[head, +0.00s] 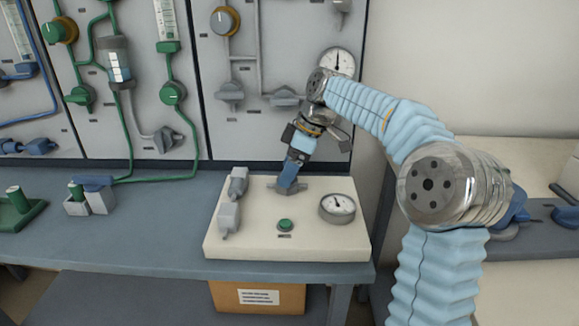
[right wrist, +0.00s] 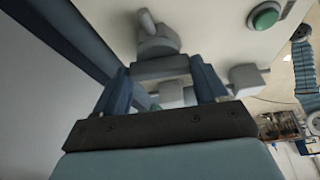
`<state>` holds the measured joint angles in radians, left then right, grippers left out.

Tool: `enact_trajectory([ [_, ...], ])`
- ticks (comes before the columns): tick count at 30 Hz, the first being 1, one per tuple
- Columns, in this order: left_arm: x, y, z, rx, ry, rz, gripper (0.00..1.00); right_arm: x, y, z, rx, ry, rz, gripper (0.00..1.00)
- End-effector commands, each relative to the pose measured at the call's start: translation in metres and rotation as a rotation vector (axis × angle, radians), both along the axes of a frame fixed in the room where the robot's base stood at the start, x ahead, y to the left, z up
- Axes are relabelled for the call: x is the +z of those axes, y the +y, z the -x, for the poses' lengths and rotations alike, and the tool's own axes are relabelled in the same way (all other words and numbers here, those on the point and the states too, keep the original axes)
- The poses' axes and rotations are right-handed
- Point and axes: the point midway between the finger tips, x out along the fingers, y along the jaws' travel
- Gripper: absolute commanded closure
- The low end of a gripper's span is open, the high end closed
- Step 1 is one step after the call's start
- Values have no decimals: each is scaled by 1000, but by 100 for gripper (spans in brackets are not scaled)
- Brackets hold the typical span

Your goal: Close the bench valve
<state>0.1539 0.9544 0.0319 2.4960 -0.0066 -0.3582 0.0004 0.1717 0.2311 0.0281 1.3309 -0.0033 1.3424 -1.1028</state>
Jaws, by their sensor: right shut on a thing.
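The bench valve (head: 302,187) is a small grey fitting on the cream bench panel (head: 235,248), near the panel's back edge. My right gripper (head: 289,182) reaches down onto it from above, with its blue fingers hiding much of the handle. In the right wrist view the two fingers (right wrist: 161,82) stand on either side of the valve's grey handle (right wrist: 160,67), and the gripper is shut on it. The exact contact is partly hidden. My left gripper is in neither view.
The panel also carries a green button (head: 285,225), a round gauge (head: 337,208) and grey fittings (head: 233,200) at its left. A wall panel (head: 290,130) with knobs and pipes rises close behind.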

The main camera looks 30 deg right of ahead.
Motion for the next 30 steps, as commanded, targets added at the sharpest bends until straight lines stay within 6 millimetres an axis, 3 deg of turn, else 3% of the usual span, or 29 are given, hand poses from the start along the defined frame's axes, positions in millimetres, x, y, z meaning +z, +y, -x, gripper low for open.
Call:
enact_trajectory([
  [9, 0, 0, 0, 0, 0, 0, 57, 1, -1, -1, 103, -3, 1, 58],
  [24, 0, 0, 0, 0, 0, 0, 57, 1, -1, -1, 120, -3, 2, 58],
  [25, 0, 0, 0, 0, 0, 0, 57, 1, -1, -1, 120, -3, 2, 25],
  [30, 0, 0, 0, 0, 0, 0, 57, 1, -1, -1, 120, -2, 1, 2],
])
